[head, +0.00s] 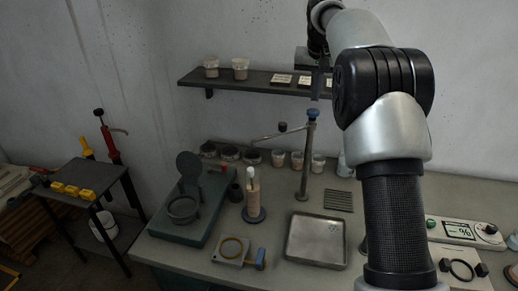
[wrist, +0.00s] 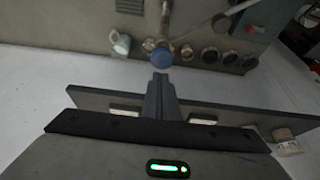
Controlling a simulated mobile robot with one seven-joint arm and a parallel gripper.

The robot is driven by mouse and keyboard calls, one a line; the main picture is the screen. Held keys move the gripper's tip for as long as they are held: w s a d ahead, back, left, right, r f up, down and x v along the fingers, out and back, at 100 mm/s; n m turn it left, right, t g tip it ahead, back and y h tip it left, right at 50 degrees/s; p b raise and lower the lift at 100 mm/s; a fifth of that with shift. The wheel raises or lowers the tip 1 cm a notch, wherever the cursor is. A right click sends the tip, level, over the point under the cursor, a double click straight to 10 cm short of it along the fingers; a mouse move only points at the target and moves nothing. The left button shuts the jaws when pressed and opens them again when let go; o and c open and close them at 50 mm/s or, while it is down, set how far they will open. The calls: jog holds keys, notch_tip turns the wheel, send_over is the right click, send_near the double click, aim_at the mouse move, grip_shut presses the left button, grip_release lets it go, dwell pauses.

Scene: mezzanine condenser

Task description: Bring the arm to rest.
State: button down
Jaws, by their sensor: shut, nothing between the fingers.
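My gripper (head: 319,94) is raised in front of the wall shelf (head: 243,81), pointing down, with its arm reaching in from the right. In the wrist view my gripper (wrist: 160,82) shows its two fingers together with nothing between them. Its tips are above the blue-topped post (head: 312,114) on the bench, apart from it as far as I can tell. The blue top also shows in the wrist view (wrist: 162,58). My forearm hides part of the shelf's right side and of the bench.
The bench holds a metal tray (head: 317,241), a green-grey base plate (head: 192,215), a stand with a wooden cylinder (head: 254,200) and several cups along the back. The shelf carries two tubs (head: 240,69) and small cards. A dark side table (head: 88,188) stands at left.

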jog(key=s+r+n, duration=0.1)
jog(key=s+r, duration=0.3)
jog(key=s, duration=0.8)
jog(key=s+r, duration=0.4)
jog(key=s, duration=0.7)
jog(key=s+f, duration=0.5)
jog(key=s, duration=0.6)
jog(key=s+f+n+t, duration=0.1)
jog(key=s+f, duration=0.4)
jog(key=s, duration=0.6)
jog(key=shift+s+f+y, duration=0.25)
jog(key=shift+f+y, duration=0.05)
jog(key=shift+y, duration=0.1)
